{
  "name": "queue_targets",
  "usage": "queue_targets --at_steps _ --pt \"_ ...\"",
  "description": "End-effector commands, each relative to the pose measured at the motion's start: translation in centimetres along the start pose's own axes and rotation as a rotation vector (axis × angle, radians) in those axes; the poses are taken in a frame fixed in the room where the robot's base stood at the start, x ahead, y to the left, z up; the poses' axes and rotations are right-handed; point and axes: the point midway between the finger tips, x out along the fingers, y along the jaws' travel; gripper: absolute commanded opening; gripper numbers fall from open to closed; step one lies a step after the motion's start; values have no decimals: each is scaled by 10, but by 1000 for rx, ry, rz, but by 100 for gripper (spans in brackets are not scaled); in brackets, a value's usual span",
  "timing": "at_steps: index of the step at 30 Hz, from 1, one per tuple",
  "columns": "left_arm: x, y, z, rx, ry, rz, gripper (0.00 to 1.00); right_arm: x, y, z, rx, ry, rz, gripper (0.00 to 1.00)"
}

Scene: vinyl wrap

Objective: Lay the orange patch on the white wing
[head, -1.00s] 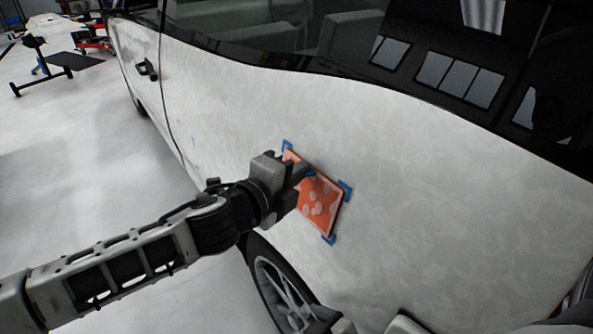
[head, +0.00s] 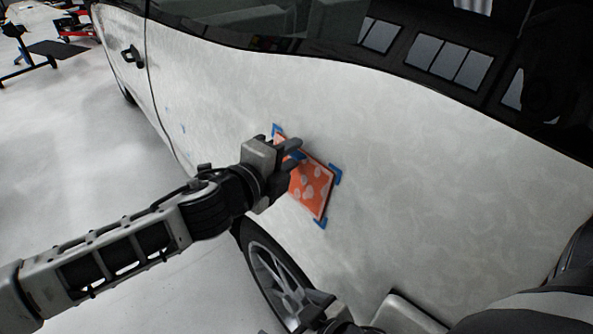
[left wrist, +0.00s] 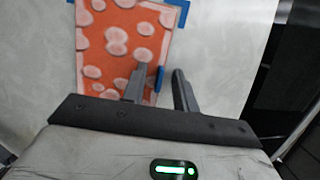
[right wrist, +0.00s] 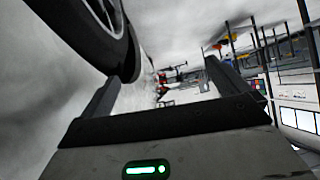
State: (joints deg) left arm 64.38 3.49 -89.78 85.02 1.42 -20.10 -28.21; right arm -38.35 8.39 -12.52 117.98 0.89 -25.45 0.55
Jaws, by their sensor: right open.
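The orange patch (head: 312,190) with pale spots lies against the white wing (head: 430,170), between blue corner marks. Three marks show in the head view. The patch also shows in the left wrist view (left wrist: 112,40). A small blue tab (left wrist: 158,78) sits at the patch's edge. My left gripper (head: 296,153) is at that edge, its fingers either side of the tab. The left wrist view shows a gap between tab and right finger, so the jaws are open. My right gripper (right wrist: 162,72) is open and empty, low down near the front wheel.
The front wheel (head: 275,275) is below the patch, and its tyre shows close by in the right wrist view (right wrist: 85,30). The dark window (head: 440,65) runs above the wing. A black stand (head: 35,60) is far left. The wing right of the patch is clear.

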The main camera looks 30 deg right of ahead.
Motion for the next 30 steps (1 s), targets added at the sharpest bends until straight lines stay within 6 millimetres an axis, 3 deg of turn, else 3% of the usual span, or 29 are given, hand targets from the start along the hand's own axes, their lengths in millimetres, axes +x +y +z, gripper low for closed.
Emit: queue_targets --at_steps 5,21,30 --pt "-9 1 1 -1 0 0 29 1 1 5 -3 -6 1 100" --pt "-128 1 1 0 -1 0 29 5 3 1 -10 6 3 100" --pt "-158 0 0 0 0 0 29 5 3 -3 -10 17 1 100"
